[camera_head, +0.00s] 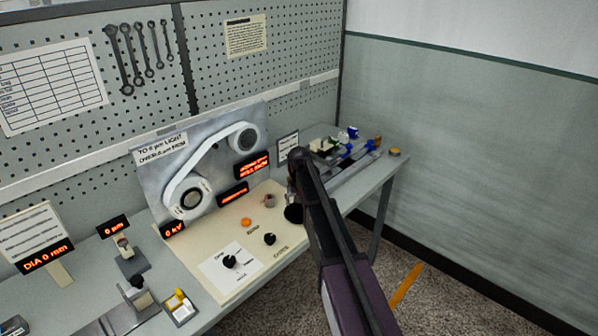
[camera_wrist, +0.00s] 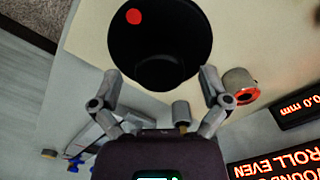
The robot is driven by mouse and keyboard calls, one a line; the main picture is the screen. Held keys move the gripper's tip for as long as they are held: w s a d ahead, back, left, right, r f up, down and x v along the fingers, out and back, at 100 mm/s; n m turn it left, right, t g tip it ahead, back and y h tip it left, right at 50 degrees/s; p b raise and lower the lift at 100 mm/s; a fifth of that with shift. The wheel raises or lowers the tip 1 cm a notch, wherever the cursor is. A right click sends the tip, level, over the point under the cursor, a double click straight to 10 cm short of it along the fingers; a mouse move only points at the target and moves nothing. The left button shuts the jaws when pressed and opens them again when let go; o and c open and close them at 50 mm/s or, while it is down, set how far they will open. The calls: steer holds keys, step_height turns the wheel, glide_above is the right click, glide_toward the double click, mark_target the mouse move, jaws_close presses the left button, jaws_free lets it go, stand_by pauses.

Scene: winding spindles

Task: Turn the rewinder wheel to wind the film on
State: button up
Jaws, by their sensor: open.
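A black rewinder wheel with a red dot (camera_wrist: 155,45) fills the upper middle of the wrist view. My gripper (camera_wrist: 160,78) is open, one finger on each side of the wheel's near end. I cannot tell whether the fingers touch it. In the head view the wheel (camera_head: 293,213) shows as a dark round shape, partly hidden by my arm, at the right of the cream panel. A white band (camera_head: 205,162) runs around two dark rollers on the upright grey board. A red-lit display (camera_wrist: 270,168) reads in part "ROLL EVEN" in the wrist view.
The cream panel (camera_head: 225,275) carries a black knob (camera_head: 229,262), another black knob (camera_head: 269,239) and an orange button (camera_head: 246,222). A grey-and-red round part (camera_wrist: 240,85) sits right of my right finger. Small blue, green and white items stand on the bench's far right. Floor lies beyond the bench edge.

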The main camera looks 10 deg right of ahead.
steer(key=n, duration=0.7)
steer(key=shift+n, duration=0.4)
steer(key=n, duration=0.8)
steer(key=shift+r+n+p, duration=0.25)
steer(key=shift+n+p, duration=0.05)
steer(key=shift+n, duration=0.1)
step_height(320, 180, up, 13)
steer(key=p, duration=1.3)
steer(key=shift+r, duration=0.15)
stand_by(1.0)
steer(key=shift+m, duration=1)
